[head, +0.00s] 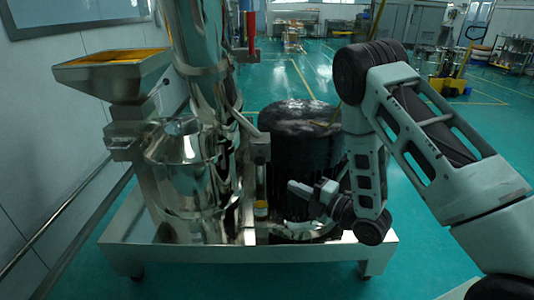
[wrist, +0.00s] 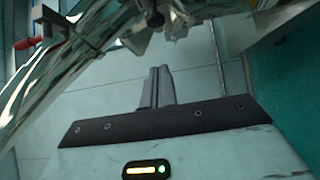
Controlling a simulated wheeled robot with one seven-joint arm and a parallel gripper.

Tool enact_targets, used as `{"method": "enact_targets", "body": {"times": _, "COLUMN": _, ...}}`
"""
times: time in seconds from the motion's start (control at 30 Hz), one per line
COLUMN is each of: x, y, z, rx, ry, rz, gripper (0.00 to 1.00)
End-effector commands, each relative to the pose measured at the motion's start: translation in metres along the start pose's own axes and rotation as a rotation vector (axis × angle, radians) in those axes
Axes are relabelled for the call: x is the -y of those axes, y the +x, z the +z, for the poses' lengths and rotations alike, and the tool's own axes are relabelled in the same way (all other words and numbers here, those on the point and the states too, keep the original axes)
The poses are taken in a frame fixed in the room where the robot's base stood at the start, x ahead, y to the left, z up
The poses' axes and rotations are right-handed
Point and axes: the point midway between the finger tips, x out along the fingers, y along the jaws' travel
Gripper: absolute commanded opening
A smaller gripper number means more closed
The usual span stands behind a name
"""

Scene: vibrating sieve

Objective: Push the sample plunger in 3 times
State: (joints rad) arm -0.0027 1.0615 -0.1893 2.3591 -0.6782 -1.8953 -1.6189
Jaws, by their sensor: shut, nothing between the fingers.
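My gripper (head: 300,190) is at the end of my arm, low in front of the black drum, with its fingers toward the steel machine on the left. In the wrist view its two fingers (wrist: 157,86) lie together, shut and empty. I cannot make out the sample plunger for certain. A small fitting with a yellow band (head: 261,207) stands low beside the machine's steel column, left of my gripper and apart from it. In the wrist view a red-ended handle (wrist: 28,43) shows at the upper left, away from the fingers.
The steel vibrating sieve machine (head: 185,160), with a yellow-topped hopper (head: 112,70), stands on a white wheeled frame (head: 140,258). A dark drum (head: 295,140) stands behind my gripper. A wall runs along the left. Green floor (head: 430,250) is open on the right.

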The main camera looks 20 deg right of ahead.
Motion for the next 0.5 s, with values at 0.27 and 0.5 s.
{"method": "enact_targets", "body": {"times": 0.27, "x": 0.0008, "y": -0.0015, "z": -0.0021, "rx": -0.001, "ry": 0.0, "rz": 0.0, "gripper": 0.0}}
{"method": "enact_targets", "body": {"times": 0.5, "x": 0.0002, "y": 0.0017, "z": -0.0021, "rx": -0.001, "ry": 0.0, "rz": 0.001, "gripper": 0.0}}
